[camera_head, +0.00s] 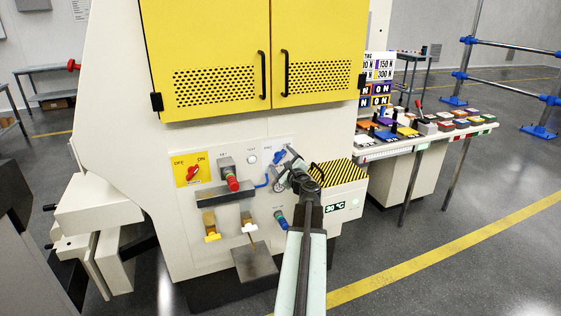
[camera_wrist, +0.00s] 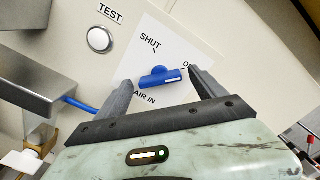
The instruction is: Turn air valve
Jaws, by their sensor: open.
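The air valve is a small blue handle (camera_wrist: 158,78) on a white label plate (camera_wrist: 151,58) in the wrist view. The plate reads SHUT above the handle and AIR IN below it. A word starting with O, at the right, is partly hidden by a finger. The handle lies nearly level in this view, with a white mark on its face. My gripper (camera_wrist: 160,80) is open, one finger on each side of the handle; I cannot tell whether they touch it. In the head view the blue handle (camera_head: 279,157) shows just beyond my gripper (camera_head: 284,168).
A TEST button (camera_wrist: 100,39) and a metal ledge (camera_wrist: 35,80) are left of the valve. A red-yellow switch (camera_head: 192,172) and a red knob (camera_head: 232,182) are further left. A striped box (camera_head: 338,174) juts out close on the right.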

